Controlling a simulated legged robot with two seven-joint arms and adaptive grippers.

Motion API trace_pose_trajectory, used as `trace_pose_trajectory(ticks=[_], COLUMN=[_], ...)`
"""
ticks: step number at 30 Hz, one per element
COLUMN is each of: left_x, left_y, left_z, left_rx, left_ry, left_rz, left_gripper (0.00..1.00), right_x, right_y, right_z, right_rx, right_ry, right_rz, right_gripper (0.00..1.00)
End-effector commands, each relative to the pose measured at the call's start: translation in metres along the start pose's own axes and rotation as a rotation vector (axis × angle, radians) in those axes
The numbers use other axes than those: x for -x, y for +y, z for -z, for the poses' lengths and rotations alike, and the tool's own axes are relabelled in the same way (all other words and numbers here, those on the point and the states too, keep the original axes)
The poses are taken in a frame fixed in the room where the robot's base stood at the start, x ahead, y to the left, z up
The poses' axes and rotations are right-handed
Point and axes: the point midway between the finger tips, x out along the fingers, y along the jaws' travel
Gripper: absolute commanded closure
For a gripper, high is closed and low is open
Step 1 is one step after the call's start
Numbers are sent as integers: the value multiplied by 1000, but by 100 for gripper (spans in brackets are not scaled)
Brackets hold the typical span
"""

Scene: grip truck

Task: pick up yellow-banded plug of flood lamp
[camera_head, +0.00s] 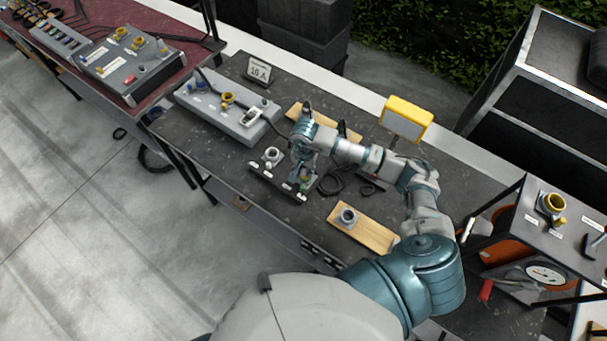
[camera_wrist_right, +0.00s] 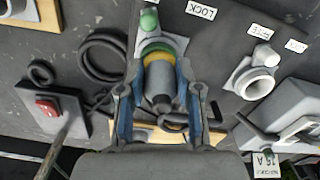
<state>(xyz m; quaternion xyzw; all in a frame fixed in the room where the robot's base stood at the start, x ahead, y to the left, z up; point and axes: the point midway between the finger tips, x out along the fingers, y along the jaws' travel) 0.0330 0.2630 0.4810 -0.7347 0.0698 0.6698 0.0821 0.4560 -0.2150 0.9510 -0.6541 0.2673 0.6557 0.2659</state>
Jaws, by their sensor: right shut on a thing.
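The plug (camera_wrist_right: 160,78) is a grey cylinder with a yellow band, in the middle of the right wrist view. A green ring shows just beyond the band. My right gripper (camera_wrist_right: 157,92) has its two fingers on either side of the plug and is shut on it. The plug's far end points at a grey plate with a green knob (camera_wrist_right: 149,20); I cannot tell whether they touch. In the head view my right gripper (camera_head: 301,165) is over a dark board (camera_head: 262,181) and largely hides the plug. The yellow flood lamp (camera_head: 405,112) stands behind my right arm. My left gripper is out of view.
A white round socket (camera_wrist_right: 260,85) sits beside the plug. A grey socket box (camera_head: 215,103) and a 16 A sign (camera_head: 260,71) stand at the back left. A wooden board (camera_head: 365,229) with a grey ring lies nearer. Black cable (camera_wrist_right: 98,58) is coiled close by.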

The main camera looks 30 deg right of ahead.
Motion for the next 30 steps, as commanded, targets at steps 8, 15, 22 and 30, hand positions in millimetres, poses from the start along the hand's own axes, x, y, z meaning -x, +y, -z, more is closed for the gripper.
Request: trace_pose_trajectory(ticks=[8, 15, 22, 30], left_x=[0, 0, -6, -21], left_y=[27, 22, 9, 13], left_z=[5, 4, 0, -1], left_rx=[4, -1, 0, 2], left_ry=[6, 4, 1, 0], left_rz=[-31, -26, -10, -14], left_gripper=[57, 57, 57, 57], right_x=[2, 2, 17, 38], right_y=[-2, -2, -3, -19], right_z=[2, 2, 2, -22], right_rx=[-7, -8, -5, 2], right_ry=[12, 14, 15, 10], right_rz=[-3, -5, 3, 3], right_gripper=[100, 100, 100, 100])
